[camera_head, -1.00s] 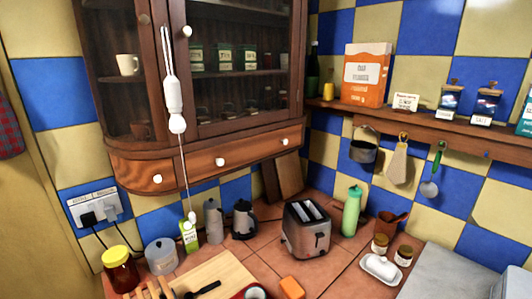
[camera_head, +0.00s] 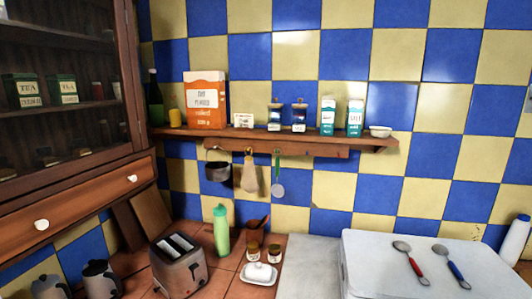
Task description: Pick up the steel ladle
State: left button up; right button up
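A ladle-like utensil with a green handle and a grey metal bowl (camera_head: 278,190) hangs bowl-down from the rail under the wall shelf. Two metal spoon-like utensils lie on a white flat top at the right: one with a red handle (camera_head: 415,268), one with a blue handle (camera_head: 457,270). I cannot tell from their shapes which of these is the steel ladle. Neither of my grippers is in view.
A dark pot (camera_head: 217,171) and a tan utensil (camera_head: 249,173) hang beside the green-handled one. The toaster (camera_head: 178,267), green bottle (camera_head: 221,230), jars and butter dish (camera_head: 258,274) stand on the tiled counter. The white top (camera_head: 375,262) is mostly clear.

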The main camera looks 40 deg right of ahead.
aim_at(441, 250)
jog(key=z, duration=2.55)
jog(key=u, duration=0.35)
jog(key=l+u, duration=0.6)
jog(key=u, duration=0.15)
jog(key=l+u, duration=0.55)
jog(key=u, duration=0.25)
